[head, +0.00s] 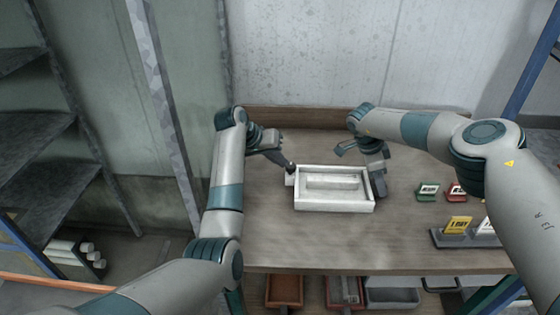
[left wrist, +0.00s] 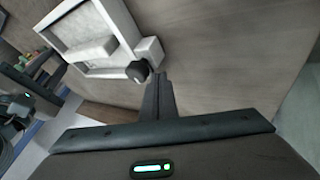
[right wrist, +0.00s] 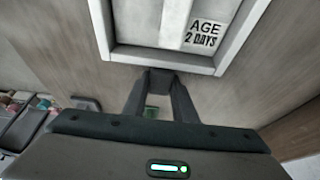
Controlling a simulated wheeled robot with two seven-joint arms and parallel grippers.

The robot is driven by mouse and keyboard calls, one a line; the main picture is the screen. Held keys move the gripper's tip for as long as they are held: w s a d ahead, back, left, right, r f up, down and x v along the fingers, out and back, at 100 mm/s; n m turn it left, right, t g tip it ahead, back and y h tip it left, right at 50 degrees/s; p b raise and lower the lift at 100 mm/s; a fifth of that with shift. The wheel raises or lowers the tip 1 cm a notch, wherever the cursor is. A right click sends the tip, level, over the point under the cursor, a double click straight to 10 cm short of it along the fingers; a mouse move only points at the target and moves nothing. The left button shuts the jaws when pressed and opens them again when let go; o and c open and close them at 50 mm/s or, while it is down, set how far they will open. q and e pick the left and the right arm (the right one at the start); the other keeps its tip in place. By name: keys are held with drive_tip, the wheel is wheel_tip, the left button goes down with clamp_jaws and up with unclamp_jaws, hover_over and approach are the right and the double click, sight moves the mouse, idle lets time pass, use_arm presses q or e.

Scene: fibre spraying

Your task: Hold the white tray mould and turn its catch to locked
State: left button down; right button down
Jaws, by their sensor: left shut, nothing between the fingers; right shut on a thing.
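The white tray mould (head: 334,207) lies on the table with a raised pale block in its middle. It also shows in the left wrist view (left wrist: 128,28) and the right wrist view (right wrist: 100,25). Its catch, a dark knob (left wrist: 138,71) on a small white block, is at the mould's left end in the head view. My left gripper (head: 288,167) is shut and empty, its fingertips (left wrist: 161,76) close beside the knob; I cannot tell whether they touch.
A label reading "AGE 2 DAYS" (right wrist: 205,35) shows inside the mould. A green card holder (head: 427,192) and a red one (head: 455,191) stand to the right, behind a dark rack (head: 455,242) of cards. The wooden table (head: 300,243) is clear in front of the mould.

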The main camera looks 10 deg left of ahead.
use_arm(q)
drive_tip(key=shift+w+d+m+g+h, duration=0.15)
drive_tip(key=shift+m+g+h, duration=0.1)
drive_tip(key=shift+m, duration=0.25)
drive_tip(key=shift+w+a+m+g+h, duration=0.15)
drive_tip(key=shift+m+g, duration=0.1)
drive_tip(key=shift+m, duration=0.25)
drive_tip(key=shift+w+d+m+g, duration=0.25)
drive_tip(key=shift+m+g, duration=0.15)
drive_tip(key=shift+m, duration=0.3)
drive_tip(key=shift+w+d+m+g+h, duration=0.2)
drive_tip(key=shift+m+g+h, duration=0.25)
drive_tip(key=shift+m, duration=0.45)
drive_tip(key=shift+d, duration=0.2)
drive_tip(key=shift+w+d, duration=0.3)
drive_tip(key=shift+d, duration=0.3)
drive_tip(key=shift+s, duration=0.1)
idle(0.8)
drive_tip(key=shift+s+a, duration=0.3)
drive_tip(key=shift+s, duration=0.35)
drive_tip(key=shift+f, duration=0.1)
